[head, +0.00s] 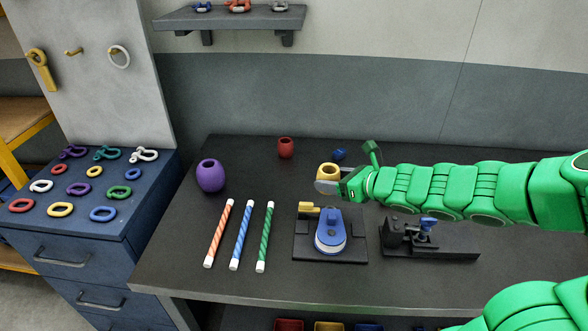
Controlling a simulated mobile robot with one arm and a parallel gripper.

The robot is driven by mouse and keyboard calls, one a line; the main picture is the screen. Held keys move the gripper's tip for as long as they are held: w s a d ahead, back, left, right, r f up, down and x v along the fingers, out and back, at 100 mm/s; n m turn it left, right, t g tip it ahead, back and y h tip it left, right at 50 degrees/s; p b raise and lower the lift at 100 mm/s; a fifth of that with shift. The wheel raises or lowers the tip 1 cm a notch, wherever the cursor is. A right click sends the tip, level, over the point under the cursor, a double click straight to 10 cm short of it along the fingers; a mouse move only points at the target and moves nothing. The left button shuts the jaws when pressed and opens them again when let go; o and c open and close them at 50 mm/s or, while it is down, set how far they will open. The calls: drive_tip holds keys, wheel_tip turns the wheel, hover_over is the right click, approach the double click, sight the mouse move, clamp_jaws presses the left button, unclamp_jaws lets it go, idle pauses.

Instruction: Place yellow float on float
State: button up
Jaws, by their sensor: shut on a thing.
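The yellow float (328,170), a small rounded piece with a hole in its top, is in my gripper (325,186) above the back middle of the dark table. My gripper is shut on it, with a grey finger across its lower front. A larger purple float (210,176) stands upright at the table's left, well apart from my gripper. A smaller red float (286,148) stands at the back, left of and behind the yellow float. I cannot tell how high the yellow float is above the table.
A small blue object (340,154) lies behind my gripper. Orange, blue and green striped rods (242,236) lie at the front left. A blue and yellow fixture (330,234) and a dark clamp-like fixture (428,238) stand in front of my arm. Table around the purple float is clear.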

drive_tip(key=shift+a, duration=0.1)
drive_tip(key=a+r+n+g+y, duration=0.1)
drive_tip(key=a+r+n+g, duration=0.15)
drive_tip(key=a, duration=0.65)
drive_tip(key=a+r+n+g+y, duration=0.1)
drive_tip(key=a+r, duration=0.3)
drive_tip(key=a, duration=0.6)
drive_tip(key=a+r+n+g+y, duration=0.15)
drive_tip(key=a+r, duration=0.25)
drive_tip(key=a, duration=0.5)
hover_over(212, 164)
drive_tip(key=shift+h, duration=0.45)
drive_tip(key=f, duration=0.9)
drive_tip(key=shift+s+d+f, duration=0.2)
drive_tip(key=shift+s+f, duration=0.1)
drive_tip(key=shift+s, duration=0.05)
drive_tip(key=shift+w+a+f, duration=0.2)
drive_tip(key=shift+w+f, duration=0.05)
drive_tip(key=shift+f, duration=1.7)
